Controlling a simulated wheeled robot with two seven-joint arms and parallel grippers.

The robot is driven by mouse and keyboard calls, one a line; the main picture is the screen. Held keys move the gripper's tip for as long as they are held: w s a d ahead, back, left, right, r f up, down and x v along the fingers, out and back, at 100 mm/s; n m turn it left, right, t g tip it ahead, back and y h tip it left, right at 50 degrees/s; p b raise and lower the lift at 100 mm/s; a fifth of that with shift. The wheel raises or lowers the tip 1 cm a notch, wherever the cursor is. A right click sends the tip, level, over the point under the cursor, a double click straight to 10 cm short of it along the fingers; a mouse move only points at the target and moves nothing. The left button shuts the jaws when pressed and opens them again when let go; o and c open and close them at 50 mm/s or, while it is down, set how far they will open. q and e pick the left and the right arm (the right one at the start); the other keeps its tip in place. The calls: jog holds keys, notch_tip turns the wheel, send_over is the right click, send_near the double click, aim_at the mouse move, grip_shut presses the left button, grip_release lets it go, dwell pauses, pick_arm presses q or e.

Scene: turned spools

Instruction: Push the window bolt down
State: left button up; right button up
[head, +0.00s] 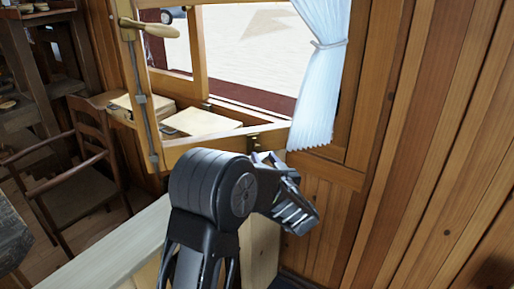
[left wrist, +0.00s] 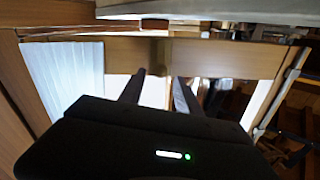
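The window bolt is a long grey rod (head: 147,100) along the left edge of the open wooden window sash. A wooden handle (head: 150,28) sticks out to the right near its top. In the left wrist view a thin grey bar (left wrist: 283,88) at the right looks like the same rod. My left gripper (head: 268,160) is right of the rod's lower end, near the sash's bottom rail, apart from the bolt. In the left wrist view its two dark fingers (left wrist: 160,78) stand apart with nothing between them. My right gripper is not in view.
A pale blue curtain (head: 319,80) hangs right of the window. A wooden box (head: 200,121) lies behind the sash. A chair (head: 85,165) stands at the left. A pale ledge (head: 115,240) crosses the foreground beside my arm. Plank walls close off the right.

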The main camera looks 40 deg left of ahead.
aim_at(258, 150)
pick_arm(q)
jog(key=p+x, duration=0.1)
jog(key=x, duration=0.6)
jog(key=shift+w+a, duration=0.1)
jog(key=shift+a, duration=0.1)
jog(key=shift+c, duration=0.6)
grip_shut()
jog(key=shift+f, duration=0.1)
dwell(0.5)
